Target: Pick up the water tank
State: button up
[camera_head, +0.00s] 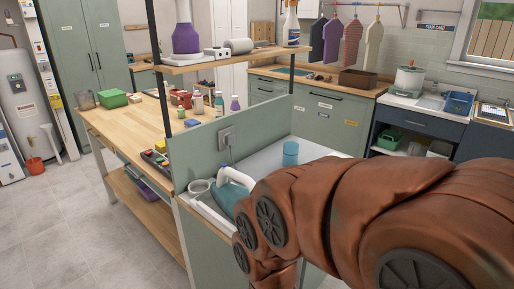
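A small blue translucent cylinder (290,153), which may be the water tank, stands upright on the white counter (322,150) behind the low green partition. A steam iron with a white handle and teal body (228,193) sits on the near end of this counter, partly hidden by my arm. A white cup-like ring (199,187) is beside the iron. My brown arm fills the lower right and bends down at the bottom centre. My gripper is not in view, so its state and hold cannot be seen.
A shelf (215,60) on posts with bottles rises above the partition (215,140). A wooden workbench (135,122) with bottles and a green box stands left. A tall white boiler (20,90) is at far left. Tiled floor (80,220) is clear at lower left.

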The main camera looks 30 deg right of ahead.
aim_at(291, 149)
jog(key=z, duration=2.2)
jog(key=i, duration=1.6)
jog(key=u, duration=3.4)
